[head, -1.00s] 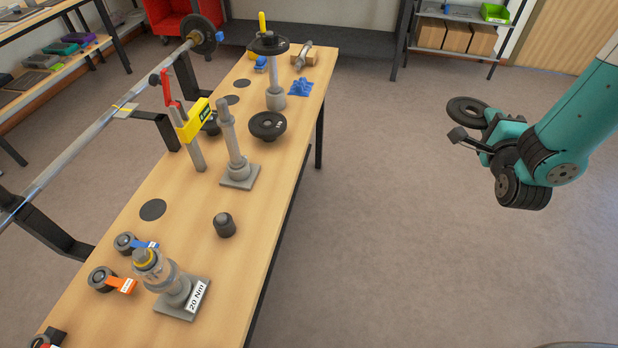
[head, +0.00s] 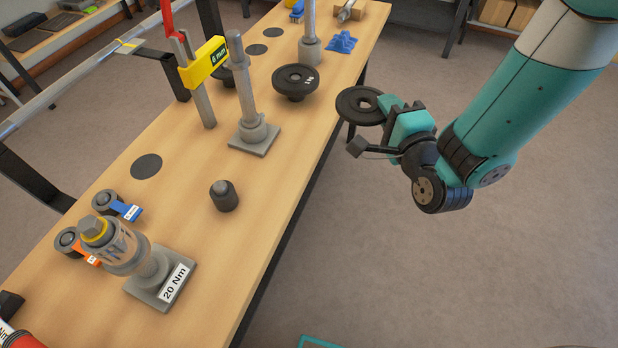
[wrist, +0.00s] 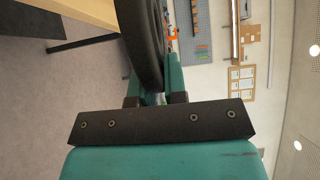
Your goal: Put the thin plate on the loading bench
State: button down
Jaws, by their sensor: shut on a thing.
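My gripper (head: 388,114) is shut on a dark round plate (head: 362,104) with a hole in its middle. The plate is held roughly level in the air, to the right of the wooden bench (head: 290,190) and apart from it. In the wrist view the plate (wrist: 143,40) stands edge-on between the two teal fingers (wrist: 158,92), and its far side is hidden.
On the bench stand a grey post on a square base (head: 245,95), a yellow-tagged post (head: 203,65), a dark knob (head: 224,196) and a 20 Nm tool stand (head: 162,278). A flat dark disc (head: 147,166) marks the bench top. Wood around the knob is clear.

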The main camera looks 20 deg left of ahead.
aim_at(306, 178)
jog(key=shift+s+a+f+n+g+y+b, duration=0.65)
jog(key=shift+s+a+f+b, duration=0.6)
jog(key=shift+s+a+f, duration=0.65)
jog(key=shift+s+a+f+n+g+y+b, duration=0.65)
jog(key=shift+s+a+f+b, duration=0.6)
jog(key=shift+s+a+f, duration=0.6)
jog(key=shift+s+a+f+n+g+y+b, duration=0.5)
jog(key=shift+s+a+f+y+b, duration=0.3)
jog(key=shift+s+a+f+b, duration=1)
jog(key=shift+s+a+f, duration=0.2)
jog(key=shift+a, duration=0.2)
jog(key=c, duration=1.1)
grip_release()
jog(key=shift+f, duration=0.15)
